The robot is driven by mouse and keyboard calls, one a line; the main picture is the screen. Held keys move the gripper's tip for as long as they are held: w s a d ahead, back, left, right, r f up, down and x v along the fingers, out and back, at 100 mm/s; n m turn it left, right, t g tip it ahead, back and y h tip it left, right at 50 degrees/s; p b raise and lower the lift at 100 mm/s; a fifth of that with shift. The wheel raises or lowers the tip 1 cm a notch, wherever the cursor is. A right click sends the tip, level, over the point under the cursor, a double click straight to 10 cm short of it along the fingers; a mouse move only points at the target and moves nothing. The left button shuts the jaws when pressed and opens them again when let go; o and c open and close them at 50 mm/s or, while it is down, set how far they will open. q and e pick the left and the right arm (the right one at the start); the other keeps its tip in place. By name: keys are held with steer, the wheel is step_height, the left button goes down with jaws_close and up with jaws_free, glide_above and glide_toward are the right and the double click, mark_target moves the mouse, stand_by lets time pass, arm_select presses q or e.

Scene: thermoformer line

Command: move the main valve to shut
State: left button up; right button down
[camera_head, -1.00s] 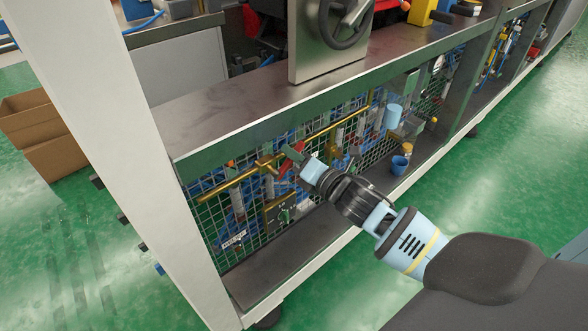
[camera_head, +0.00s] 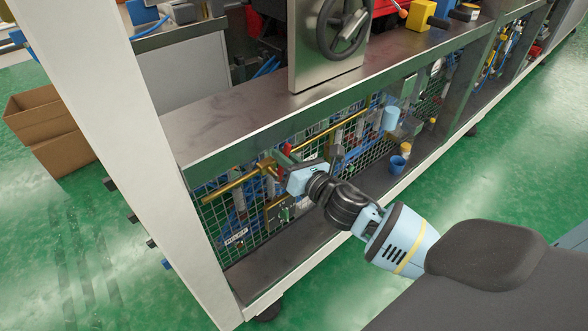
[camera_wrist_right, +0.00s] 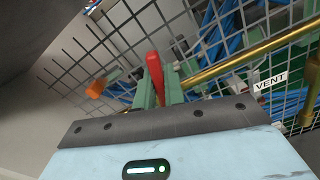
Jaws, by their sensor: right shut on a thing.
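In the right wrist view the red handle (camera_wrist_right: 154,68) stands up between two green fingers. My right gripper (camera_wrist_right: 157,84) is shut on this handle. In the head view my right gripper (camera_head: 284,159) reaches in from the right and covers part of the handle. The valve body is mostly hidden behind the gripper in the wrist view. My left gripper is not in view.
A metal shelf edge (camera_head: 235,147) runs just above the gripper. A white post (camera_head: 130,130) stands at left. A VENT label (camera_wrist_right: 270,82) shows in the wrist view.

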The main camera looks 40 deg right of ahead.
steer(key=shift+a, duration=0.1)
steer(key=shift+a+r+n+p, duration=0.15)
steer(key=shift+a+n+p, duration=0.35)
steer(key=shift+n, duration=0.6)
steer(key=shift+a+n+p, duration=0.15)
steer(key=shift+n+p, duration=0.15)
steer(key=shift+n, duration=0.1)
steer(key=c, duration=1.4)
jaws_free()
